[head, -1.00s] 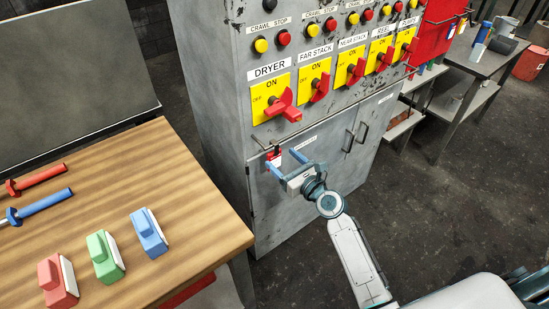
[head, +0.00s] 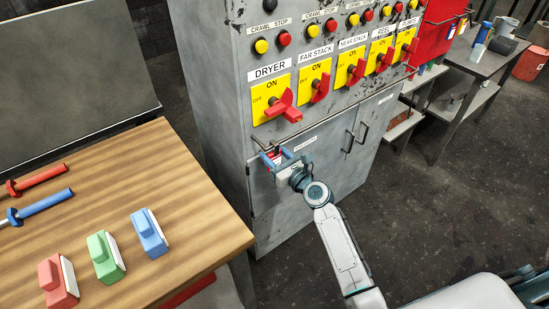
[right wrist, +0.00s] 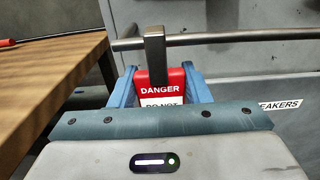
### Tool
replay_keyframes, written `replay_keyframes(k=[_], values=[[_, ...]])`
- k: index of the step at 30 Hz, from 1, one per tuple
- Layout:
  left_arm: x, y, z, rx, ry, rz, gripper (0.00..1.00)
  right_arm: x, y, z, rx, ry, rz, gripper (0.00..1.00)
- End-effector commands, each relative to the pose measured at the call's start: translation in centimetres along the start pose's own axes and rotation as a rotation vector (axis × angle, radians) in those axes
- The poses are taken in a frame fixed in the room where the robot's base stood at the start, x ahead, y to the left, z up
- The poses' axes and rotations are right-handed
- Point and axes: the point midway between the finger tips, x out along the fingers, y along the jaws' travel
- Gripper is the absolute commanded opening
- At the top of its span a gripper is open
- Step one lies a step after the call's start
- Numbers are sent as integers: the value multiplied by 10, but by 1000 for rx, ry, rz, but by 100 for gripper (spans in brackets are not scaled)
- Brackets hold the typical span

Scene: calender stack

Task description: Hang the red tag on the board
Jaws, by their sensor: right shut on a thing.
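The red tag (head: 275,155) is at the front of the grey cabinet, below the DRYER switch, at a metal bar (right wrist: 235,37). In the right wrist view the tag (right wrist: 177,84) shows white DANGER lettering, and a dark metal hook strip (right wrist: 155,55) rises from it to the bar. My right gripper (head: 276,153) is shut on the tag, with a blue finger on each side. A red board (head: 441,34) with a metal rail stands at the upper right, partly cut off by the frame. My left gripper is out of view.
The wooden table (head: 190,190) at left holds red (head: 57,282), green (head: 105,257) and blue (head: 149,233) blocks and two bar-like tools. Red switch handles (head: 284,106) stick out above the gripper. A metal workbench (head: 478,62) stands at right. Open floor lies right of the cabinet.

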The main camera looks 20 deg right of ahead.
Motion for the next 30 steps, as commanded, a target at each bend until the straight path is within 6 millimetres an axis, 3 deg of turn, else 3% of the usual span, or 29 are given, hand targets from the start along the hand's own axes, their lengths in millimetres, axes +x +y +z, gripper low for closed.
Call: replay_keyframes(k=[10,17,24,30], values=[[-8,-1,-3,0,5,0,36,-2,0,17,-2,1,-1,21],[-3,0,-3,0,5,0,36,-49,0,13,-4,3,0,21],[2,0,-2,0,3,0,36,-118,0,12,-4,5,2,21],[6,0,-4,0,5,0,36,-158,0,13,-1,4,2,21]])
